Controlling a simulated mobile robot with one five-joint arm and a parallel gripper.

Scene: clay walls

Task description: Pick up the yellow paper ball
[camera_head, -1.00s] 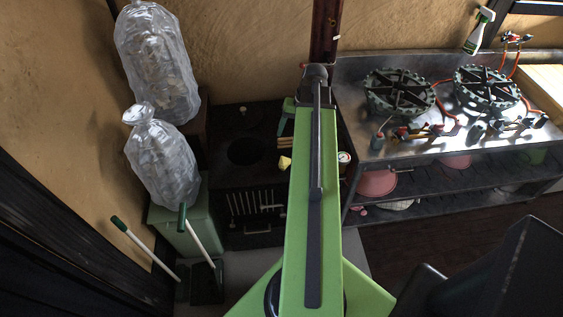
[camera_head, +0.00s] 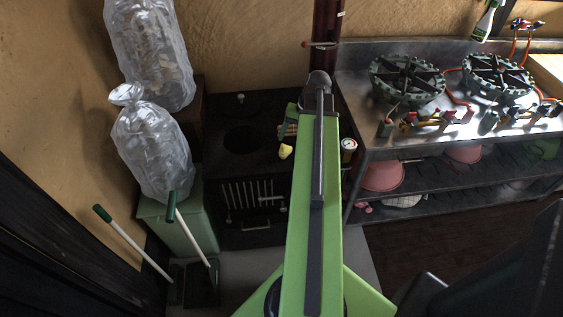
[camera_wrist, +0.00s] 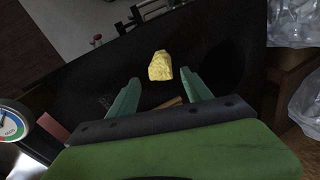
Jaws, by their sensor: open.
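The yellow paper ball (camera_head: 286,151) lies on top of the black stove (camera_head: 228,172), just left of my green arm in the head view. In the wrist view the crumpled yellow paper ball (camera_wrist: 160,66) sits a little beyond the fingertips, roughly centred between them. My gripper (camera_wrist: 156,84) is open and empty, with its two green fingers apart. In the head view my arm hides most of the gripper.
A dial gauge (camera_wrist: 12,124) stands close to the gripper's left. Wooden sticks (camera_wrist: 168,103) lie between the fingers. Plastic bags (camera_head: 152,150) stand left of the stove. A steel table with burners (camera_head: 407,80) is at the right. A dark pipe (camera_head: 327,35) rises behind.

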